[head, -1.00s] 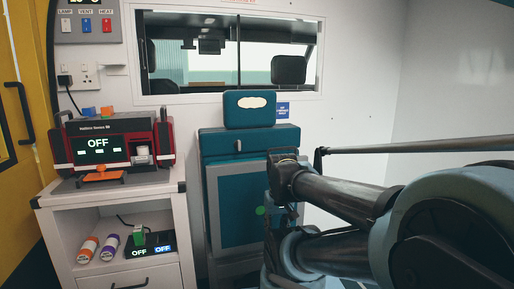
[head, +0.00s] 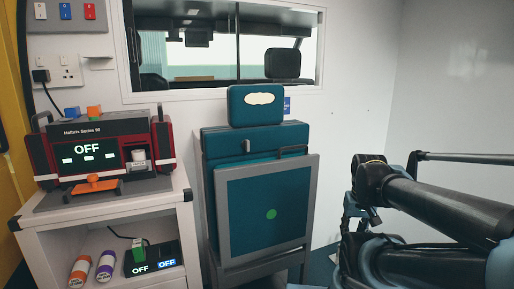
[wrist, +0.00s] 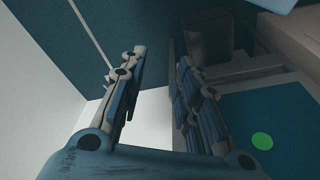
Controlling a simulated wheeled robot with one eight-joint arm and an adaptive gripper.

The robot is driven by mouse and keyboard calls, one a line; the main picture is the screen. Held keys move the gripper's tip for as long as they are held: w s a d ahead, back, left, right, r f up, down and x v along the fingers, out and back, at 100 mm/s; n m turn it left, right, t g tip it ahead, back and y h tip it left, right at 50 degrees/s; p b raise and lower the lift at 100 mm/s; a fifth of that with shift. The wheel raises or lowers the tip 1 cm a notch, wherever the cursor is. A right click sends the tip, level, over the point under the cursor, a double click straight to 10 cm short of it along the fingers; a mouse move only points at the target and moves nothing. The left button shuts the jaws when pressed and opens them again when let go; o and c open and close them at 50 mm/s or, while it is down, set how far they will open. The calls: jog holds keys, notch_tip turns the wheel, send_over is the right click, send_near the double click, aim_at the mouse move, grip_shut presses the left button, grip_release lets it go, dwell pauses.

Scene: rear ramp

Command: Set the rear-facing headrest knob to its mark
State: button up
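The teal headrest (head: 243,117) with a white oval patch stands on top of the teal seat back (head: 225,142) below the window. A small pale knob-like piece (head: 247,146) shows on the upper seat back under the headrest; its setting and any mark are too small to read. My gripper (wrist: 160,62) is open and empty in the wrist view, its two jointed fingers apart. In the head view my arm is right of the seat, clear of the headrest and knob. The wrist view shows the seat's folded panel (wrist: 288,118) with a green dot.
The folded panel (head: 240,195) has a grey frame and a bar at its top. A blue placard (head: 287,101) is partly behind the headrest. A white cabinet (head: 110,214) stands left, with a red-black device (head: 122,150) reading OFF. Bare wall and room lie right.

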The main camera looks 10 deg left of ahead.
jog(key=n+t+y, duration=0.6)
jog(key=t+y, duration=0.3)
jog(key=t, duration=0.4)
send_near(249, 146)
jog(key=shift+x, duration=4.75)
jog(key=shift+a, duration=0.1)
